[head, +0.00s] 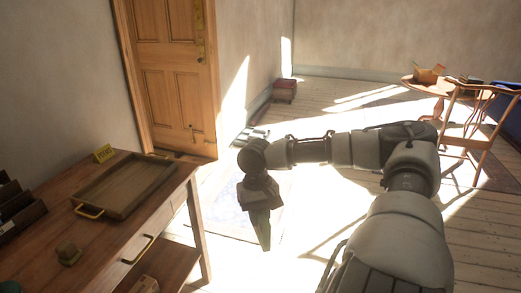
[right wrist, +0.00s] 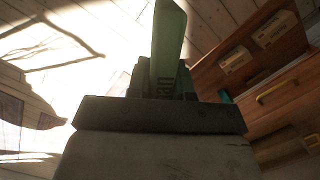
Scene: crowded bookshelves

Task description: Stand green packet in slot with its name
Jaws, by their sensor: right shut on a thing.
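A green packet (head: 263,230) hangs down from my right gripper (head: 259,203) in the head view. The gripper is shut on it, out over the floor to the right of the wooden table and apart from it. In the right wrist view the packet (right wrist: 169,35) sticks out from the jaws, with dark lettering partly visible near the grip. A dark divided holder (head: 20,212) stands at the left edge of the table, cut off by the picture edge. Its slot names cannot be read. My left gripper is not in view.
A wooden tray (head: 84,196) with handles lies on the table (head: 122,246), a yellow sign (head: 103,153) behind it. A small greenish block (head: 68,253) sits in front. In the right wrist view, small boxes (right wrist: 275,29) sit on a wooden shelf. A chair (head: 470,125) stands far right.

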